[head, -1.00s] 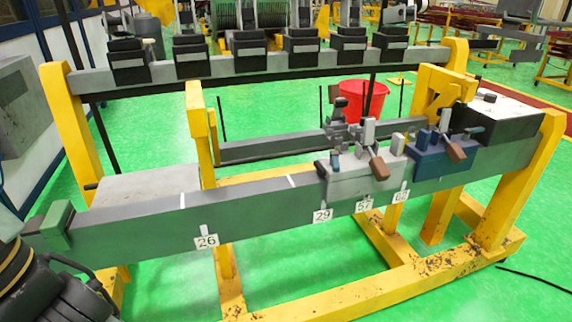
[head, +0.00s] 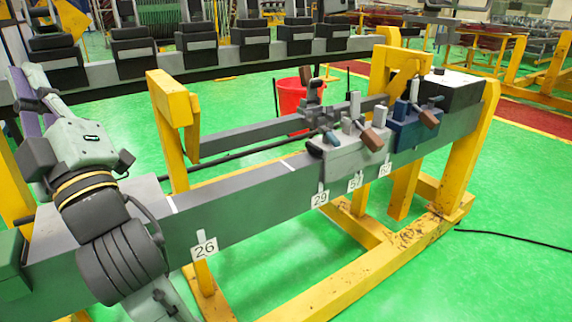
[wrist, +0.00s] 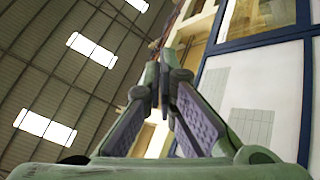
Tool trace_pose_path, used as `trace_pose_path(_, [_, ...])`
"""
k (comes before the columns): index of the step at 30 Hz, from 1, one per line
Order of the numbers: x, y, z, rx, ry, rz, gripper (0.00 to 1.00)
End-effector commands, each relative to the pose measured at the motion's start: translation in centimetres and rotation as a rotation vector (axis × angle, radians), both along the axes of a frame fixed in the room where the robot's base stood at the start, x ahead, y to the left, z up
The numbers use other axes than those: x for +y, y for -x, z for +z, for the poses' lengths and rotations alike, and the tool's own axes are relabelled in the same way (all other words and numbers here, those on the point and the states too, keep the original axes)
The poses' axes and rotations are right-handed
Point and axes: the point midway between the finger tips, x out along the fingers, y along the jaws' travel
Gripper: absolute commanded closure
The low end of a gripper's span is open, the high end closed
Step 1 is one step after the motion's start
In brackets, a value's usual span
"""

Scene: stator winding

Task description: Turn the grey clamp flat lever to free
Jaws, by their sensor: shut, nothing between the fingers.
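The grey clamp (head: 345,158) sits on the long grey beam, right of the middle in the head view. A flat brown lever plate (head: 371,139) stands tilted at its front, and a grey upright block rises beside it. My gripper is shut and empty in the wrist view (wrist: 163,85), its fingertips together. It points up towards the ceiling and wall. In the head view my arm stands at the left, well apart from the clamp. The clamp is not in the wrist view.
A blue clamp (head: 413,130) stands right beside the grey one. A dark clamp-like fixture (head: 313,115) stands behind. Tags 26 (head: 204,248) and 29 (head: 320,198) hang on the beam. A yellow post (head: 172,110) rises between my arm and the clamp. A red bucket (head: 291,97) is behind.

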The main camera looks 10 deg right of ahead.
Motion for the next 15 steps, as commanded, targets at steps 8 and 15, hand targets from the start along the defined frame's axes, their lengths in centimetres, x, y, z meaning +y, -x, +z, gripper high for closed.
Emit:
trace_pose_path(8, [-24.6, -8.6, -14.8, 0.354, 0.500, -0.807, 1.00])
trace_pose_path(15, [-34.8, -6.8, -20.9, 0.587, 0.719, -1.012, 1.00])
